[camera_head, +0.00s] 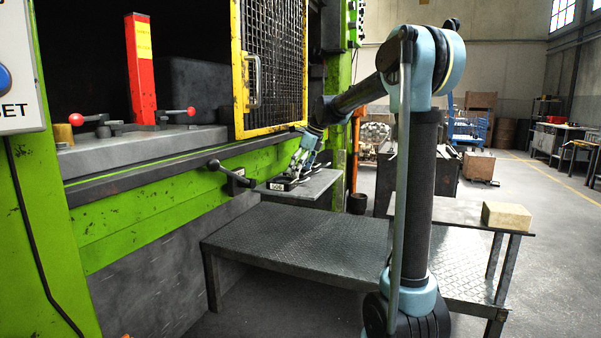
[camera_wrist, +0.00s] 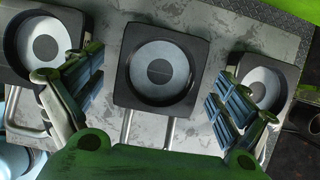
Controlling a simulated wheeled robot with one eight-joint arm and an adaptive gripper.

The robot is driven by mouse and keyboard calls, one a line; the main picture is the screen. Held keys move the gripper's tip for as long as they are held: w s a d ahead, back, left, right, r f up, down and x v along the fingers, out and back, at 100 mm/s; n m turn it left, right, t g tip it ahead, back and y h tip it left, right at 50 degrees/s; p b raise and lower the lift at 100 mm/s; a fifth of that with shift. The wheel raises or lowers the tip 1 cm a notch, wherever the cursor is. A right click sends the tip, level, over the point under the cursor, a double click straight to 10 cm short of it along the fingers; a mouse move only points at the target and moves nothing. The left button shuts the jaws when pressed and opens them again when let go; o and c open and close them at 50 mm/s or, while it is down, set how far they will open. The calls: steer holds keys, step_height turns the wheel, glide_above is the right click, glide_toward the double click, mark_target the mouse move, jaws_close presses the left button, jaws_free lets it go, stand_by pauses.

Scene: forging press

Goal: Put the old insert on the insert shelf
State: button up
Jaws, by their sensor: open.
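My gripper (camera_wrist: 156,92) is open, its blue-padded fingers spread left and right of a dark square insert (camera_wrist: 121,88) with a round grey disc in it. The fingers stand apart from this insert. Two thin handle bars run from its lower edge. In the head view my gripper (camera_head: 296,172) is low over the small insert shelf (camera_head: 318,187), beside the press. That shelf's grey plate (camera_wrist: 203,22) also shows in the wrist view. Similar inserts sit at the left (camera_wrist: 14,62) and right (camera_wrist: 289,72), partly behind the fingers. I cannot tell which insert is the old one.
The green press (camera_head: 130,232) borders the shelf, with a yellow-framed mesh guard (camera_head: 272,65) above and a black-knobbed lever (camera_head: 232,176) at left. A lower steel table (camera_head: 300,232) stands in front. A tan block (camera_head: 507,217) lies at right.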

steer(key=v, duration=1.2)
steer(key=s+d+f+n+h, duration=0.1)
steer(key=s+d+f+n, duration=0.5)
steer(key=s+f, duration=0.5)
steer(key=s+d+f+n+h, duration=0.1)
steer(key=s+d+f+n, duration=0.6)
steer(key=s+f, duration=0.4)
steer(key=s+d+f+n+h, duration=0.2)
steer(key=s+d+f+n, duration=0.4)
steer(key=s, duration=1.1)
step_height(320, 180, down, 6)
steer(key=n, duration=0.3)
steer(key=shift+d+t, duration=0.35)
steer(key=shift+t, duration=0.05)
